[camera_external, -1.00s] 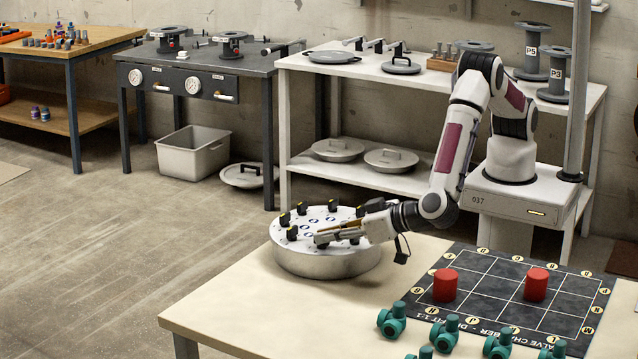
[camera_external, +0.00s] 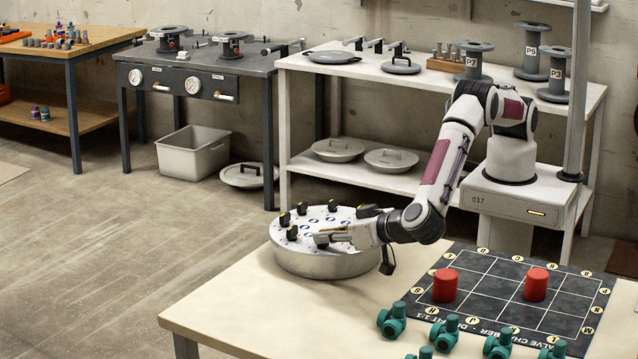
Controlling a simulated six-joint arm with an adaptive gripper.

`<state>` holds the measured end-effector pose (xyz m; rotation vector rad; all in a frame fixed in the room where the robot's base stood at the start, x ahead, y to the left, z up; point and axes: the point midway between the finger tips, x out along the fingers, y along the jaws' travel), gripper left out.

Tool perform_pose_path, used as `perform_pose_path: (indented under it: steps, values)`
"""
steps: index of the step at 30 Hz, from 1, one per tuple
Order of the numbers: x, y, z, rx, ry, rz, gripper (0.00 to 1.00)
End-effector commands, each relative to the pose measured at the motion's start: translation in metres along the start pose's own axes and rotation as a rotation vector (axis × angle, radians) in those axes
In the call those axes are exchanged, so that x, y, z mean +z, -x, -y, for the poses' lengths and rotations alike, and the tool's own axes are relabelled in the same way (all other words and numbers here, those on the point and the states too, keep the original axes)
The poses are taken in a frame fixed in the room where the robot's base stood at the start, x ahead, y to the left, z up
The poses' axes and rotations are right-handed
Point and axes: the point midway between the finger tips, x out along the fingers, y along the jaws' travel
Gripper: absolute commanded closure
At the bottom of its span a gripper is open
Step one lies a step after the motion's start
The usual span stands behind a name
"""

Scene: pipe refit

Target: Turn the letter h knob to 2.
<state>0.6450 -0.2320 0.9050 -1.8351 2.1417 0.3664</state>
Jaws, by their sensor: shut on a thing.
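A round silver-grey drum (camera_external: 325,264) stands on the pale table. Several black knobs with yellow marks ring its white top, such as the one at the left rim (camera_external: 285,219) and the one at the back (camera_external: 332,206). Small blue-ringed marks lie inside the ring; the letters and numbers are too small to read. My gripper (camera_external: 322,238) lies low and nearly level over the front part of the top. It is shut on a black knob (camera_external: 321,243) at the front, which the fingers partly hide. I cannot read which letter that knob has or where it points.
A black grid board (camera_external: 500,300) with two red cylinders (camera_external: 445,285) (camera_external: 536,284) lies to the right. Several teal valves (camera_external: 392,319) stand along the table's front. A white shelf (camera_external: 440,180) stands behind.

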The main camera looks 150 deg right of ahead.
Motion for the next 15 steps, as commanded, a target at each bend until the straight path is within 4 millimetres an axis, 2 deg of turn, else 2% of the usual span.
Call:
perform_pose_path:
  steps: [15]
  values:
    - [-0.0017, -0.0012, 0.0014, 0.089, -0.038, -0.003, 1.00]
